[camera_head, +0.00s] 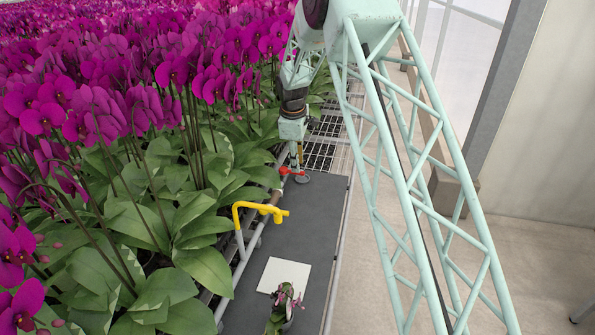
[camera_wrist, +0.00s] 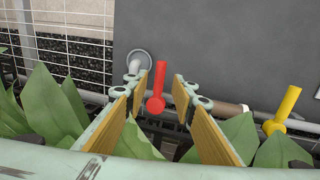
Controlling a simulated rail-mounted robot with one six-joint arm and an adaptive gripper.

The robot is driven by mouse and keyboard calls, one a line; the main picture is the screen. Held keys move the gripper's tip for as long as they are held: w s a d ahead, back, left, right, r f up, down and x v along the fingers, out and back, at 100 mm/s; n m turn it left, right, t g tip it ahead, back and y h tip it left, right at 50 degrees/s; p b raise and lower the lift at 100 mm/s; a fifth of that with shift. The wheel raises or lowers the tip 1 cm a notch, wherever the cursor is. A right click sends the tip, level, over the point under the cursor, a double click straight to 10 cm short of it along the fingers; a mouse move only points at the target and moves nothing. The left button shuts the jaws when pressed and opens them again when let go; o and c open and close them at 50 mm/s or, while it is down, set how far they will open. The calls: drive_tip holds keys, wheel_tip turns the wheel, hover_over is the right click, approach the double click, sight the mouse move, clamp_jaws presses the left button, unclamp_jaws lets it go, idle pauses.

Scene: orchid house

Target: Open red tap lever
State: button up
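The red tap lever (camera_wrist: 157,90) shows in the wrist view as a red bar with a round hub at its lower end. It points up the picture, over the dark board. My gripper (camera_wrist: 164,84) is open, with its two tan-padded fingers on either side of the lever. A gap shows on the right; the left finger is very close, and I cannot tell if it touches. In the head view the red tap (camera_head: 290,172) sits at the far end of the board, just below my gripper (camera_head: 297,150), which partly hides that area.
A yellow tap (camera_head: 258,208) stands nearer on the same pipe side; its lever (camera_wrist: 287,103) is right of my gripper. The dark board (camera_head: 325,215) holds a white tile (camera_head: 272,275) and a small potted orchid (camera_head: 278,318). Dense orchids (camera_head: 130,100) crowd the left. A round metal piece (camera_wrist: 139,62) is near the left finger.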

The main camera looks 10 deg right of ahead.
drive_tip(key=shift+w+d+f+b, duration=0.1)
drive_tip(key=shift+w+f+b, duration=0.1)
drive_tip(key=shift+f, duration=0.75)
drive_tip(key=shift+w+d+f+b, duration=0.1)
drive_tip(key=shift+w+f, duration=0.05)
drive_tip(key=shift+f, duration=0.8)
drive_tip(key=shift+c, duration=0.5)
clamp_jaws()
